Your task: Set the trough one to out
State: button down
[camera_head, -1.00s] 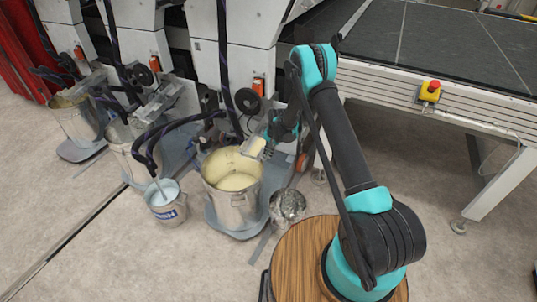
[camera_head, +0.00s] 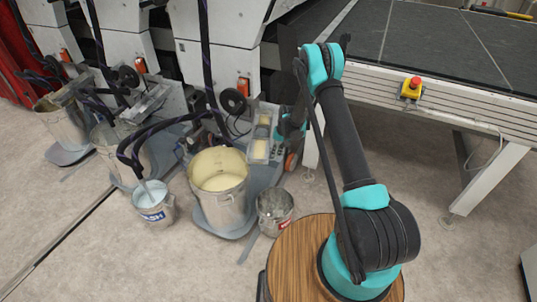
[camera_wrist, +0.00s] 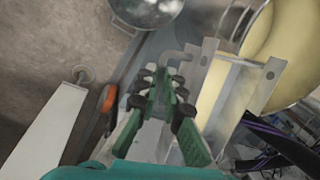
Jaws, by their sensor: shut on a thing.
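A grey metal trough (camera_head: 261,148) with cream-yellow residue stands at the right side of the nearest machine unit, beside a large bucket of pale yellow liquid (camera_head: 219,176). In the wrist view the trough's metal plate (camera_wrist: 270,75) overlaps the edge of the bucket's yellow contents. My gripper (camera_head: 281,130) is at the trough's right side. In the wrist view its green fingers (camera_wrist: 160,92) are closed together near a bent metal rod at the trough's near end. The exact grip is partly hidden by the fingers.
A small metal bucket (camera_head: 275,212) stands right of the large bucket. A labelled wash bucket (camera_head: 154,203) stands left. Another trough (camera_head: 146,103) is on the middle unit. A conveyor table (camera_head: 440,98) with an emergency button (camera_head: 411,88) is at right.

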jog(key=w+d+n, duration=0.2)
jog(key=d, duration=0.4)
jog(key=shift+w+d, duration=0.2)
jog(key=shift+w, duration=0.05)
jog(key=shift+d, duration=0.15)
jog(key=c, duration=1.7)
grip_release()
jog(key=shift+w+d, duration=0.1)
jog(key=shift+o, duration=0.3)
jog(key=shift+r, duration=0.1)
notch_tip(320, 180, up, 12)
jog(key=d, duration=0.2)
jog(key=shift+w+f, duration=0.2)
